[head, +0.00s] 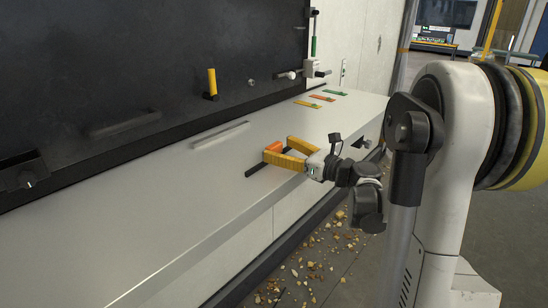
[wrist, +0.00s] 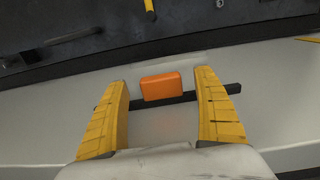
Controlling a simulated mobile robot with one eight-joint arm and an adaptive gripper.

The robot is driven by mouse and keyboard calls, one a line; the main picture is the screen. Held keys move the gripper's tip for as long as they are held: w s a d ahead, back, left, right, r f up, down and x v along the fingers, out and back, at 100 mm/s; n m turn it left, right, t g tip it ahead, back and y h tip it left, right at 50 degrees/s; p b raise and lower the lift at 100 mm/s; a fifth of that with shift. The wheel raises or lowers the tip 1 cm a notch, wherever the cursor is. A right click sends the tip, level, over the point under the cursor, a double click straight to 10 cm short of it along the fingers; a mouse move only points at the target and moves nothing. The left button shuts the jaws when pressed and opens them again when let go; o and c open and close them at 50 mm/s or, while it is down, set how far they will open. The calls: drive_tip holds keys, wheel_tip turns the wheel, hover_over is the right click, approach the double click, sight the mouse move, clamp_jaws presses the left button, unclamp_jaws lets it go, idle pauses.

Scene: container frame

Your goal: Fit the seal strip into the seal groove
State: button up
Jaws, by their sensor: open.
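A thin black strip (head: 257,166), which looks like the seal strip, lies on or just above the pale ledge. It carries an orange block (head: 274,147). In the wrist view the strip (wrist: 180,98) runs crosswise, its ends showing beyond both fingers, and the block (wrist: 162,86) sits at its middle. My gripper (head: 280,149) is open, its yellow fingers on either side of the block. In the wrist view my gripper (wrist: 161,78) shows gaps on both sides of the block. A pale raised bar (head: 220,135) lies behind; I cannot tell whether it is the seal groove.
The pale ledge (head: 150,220) runs along a dark upright panel (head: 130,60). The panel has a yellow handle (head: 212,83), a dark bar (head: 122,124) and a dark bracket (head: 24,178). Several coloured tags (head: 322,98) lie farther right. Debris (head: 318,255) litters the floor.

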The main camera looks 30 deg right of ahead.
drive_tip(key=shift+x, duration=1.1)
drive_tip(key=shift+c, duration=0.3)
drive_tip(key=c, duration=1.2)
drive_tip(key=shift+c, duration=0.2)
